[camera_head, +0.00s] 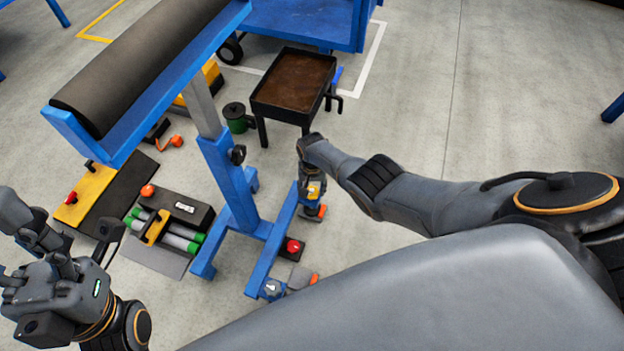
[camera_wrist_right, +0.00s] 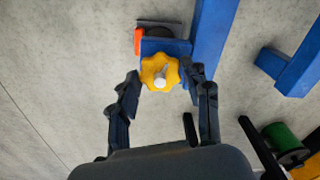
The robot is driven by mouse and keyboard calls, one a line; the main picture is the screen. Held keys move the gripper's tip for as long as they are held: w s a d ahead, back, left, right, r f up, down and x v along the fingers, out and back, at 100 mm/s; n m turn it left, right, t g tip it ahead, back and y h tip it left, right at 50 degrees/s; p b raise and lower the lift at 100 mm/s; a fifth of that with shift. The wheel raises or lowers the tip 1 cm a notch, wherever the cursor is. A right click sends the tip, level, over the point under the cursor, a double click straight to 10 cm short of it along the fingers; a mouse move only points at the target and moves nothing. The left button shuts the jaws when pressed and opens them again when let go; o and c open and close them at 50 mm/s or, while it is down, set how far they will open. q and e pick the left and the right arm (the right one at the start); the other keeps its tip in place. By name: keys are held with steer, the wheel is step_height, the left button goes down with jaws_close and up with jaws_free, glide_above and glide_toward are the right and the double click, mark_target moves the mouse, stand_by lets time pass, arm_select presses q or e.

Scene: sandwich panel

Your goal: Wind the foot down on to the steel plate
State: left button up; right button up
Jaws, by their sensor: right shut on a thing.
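A yellow star-shaped knob (camera_wrist_right: 160,72) with a pale centre pin tops a screw foot on the blue stand (camera_head: 240,195). My right gripper (camera_head: 314,187) reaches down to the knob, with its fingertips on either side of it, shut on it; the right wrist view shows both fingers (camera_wrist_right: 158,80). A dark plate with an orange end (camera_head: 318,212) lies at the floor beside this foot; the orange end also shows in the right wrist view (camera_wrist_right: 138,41). The foot's underside and its gap to the plate are hidden. My left gripper (camera_head: 62,258) is open and empty at the lower left.
Another foot (camera_head: 272,288) stands at the near beam end beside a grey plate (camera_head: 300,278). A red button box (camera_head: 291,249) lies between. A brown-topped tray table (camera_head: 296,80) stands behind; a tool case (camera_head: 172,215) lies left.

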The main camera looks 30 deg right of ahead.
mark_target(312, 192)
steer(key=shift+s+f+m, duration=0.1)
steer(key=shift+m, duration=0.5)
steer(key=o, duration=1.1)
steer(key=shift+o, duration=0.2)
steer(key=shift+w+r, duration=0.2)
steer(key=shift+r, duration=0.65)
step_height(312, 192, up, 10)
steer(key=shift+s+r, duration=0.15)
steer(key=shift+r, duration=0.05)
